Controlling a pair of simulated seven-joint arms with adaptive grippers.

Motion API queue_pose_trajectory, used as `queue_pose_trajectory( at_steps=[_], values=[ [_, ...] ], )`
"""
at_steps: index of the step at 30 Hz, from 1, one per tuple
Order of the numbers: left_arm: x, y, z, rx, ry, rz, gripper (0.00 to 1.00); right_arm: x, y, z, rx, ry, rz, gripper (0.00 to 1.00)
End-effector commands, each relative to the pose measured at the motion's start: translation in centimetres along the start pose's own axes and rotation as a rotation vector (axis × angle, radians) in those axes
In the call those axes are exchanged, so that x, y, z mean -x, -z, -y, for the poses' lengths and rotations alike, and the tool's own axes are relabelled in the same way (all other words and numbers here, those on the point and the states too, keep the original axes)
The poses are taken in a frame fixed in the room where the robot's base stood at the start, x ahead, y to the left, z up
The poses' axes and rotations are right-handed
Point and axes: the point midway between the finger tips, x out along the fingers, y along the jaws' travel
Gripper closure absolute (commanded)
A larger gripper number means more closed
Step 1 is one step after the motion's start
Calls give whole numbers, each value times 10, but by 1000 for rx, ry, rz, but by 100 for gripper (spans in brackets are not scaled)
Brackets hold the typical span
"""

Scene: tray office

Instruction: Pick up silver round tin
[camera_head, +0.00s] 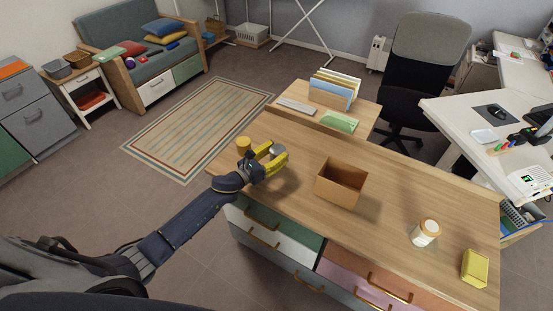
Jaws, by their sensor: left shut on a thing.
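The silver round tin (277,149) is small and grey. It shows between the yellow fingers of my left gripper (274,157), over the left part of the wooden desk. The gripper is shut on the tin and hides part of it. I cannot tell whether the tin still touches the desk top. My right gripper is not in view.
An open brown box (341,184) sits mid-desk. A lidded jar (425,233) and a yellow block-like container (474,268) are at the right. A file holder (331,96) and a green item (339,122) are behind.

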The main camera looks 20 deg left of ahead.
Motion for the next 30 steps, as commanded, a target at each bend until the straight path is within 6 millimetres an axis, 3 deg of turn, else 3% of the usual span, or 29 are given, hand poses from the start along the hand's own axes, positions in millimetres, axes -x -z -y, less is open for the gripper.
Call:
queue_pose_trajectory(
  at_steps=[3, 16, 24, 30],
  values=[
    [0, -31, -1, -11, 4, 4, 83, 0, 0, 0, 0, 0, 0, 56],
    [0, -116, -1, -6, 2, 6, 83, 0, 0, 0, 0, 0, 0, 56],
    [0, -146, -1, -2, 0, 4, 83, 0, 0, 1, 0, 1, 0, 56],
    [0, -157, 0, -1, 0, 3, 83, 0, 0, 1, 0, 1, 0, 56]
  ],
)
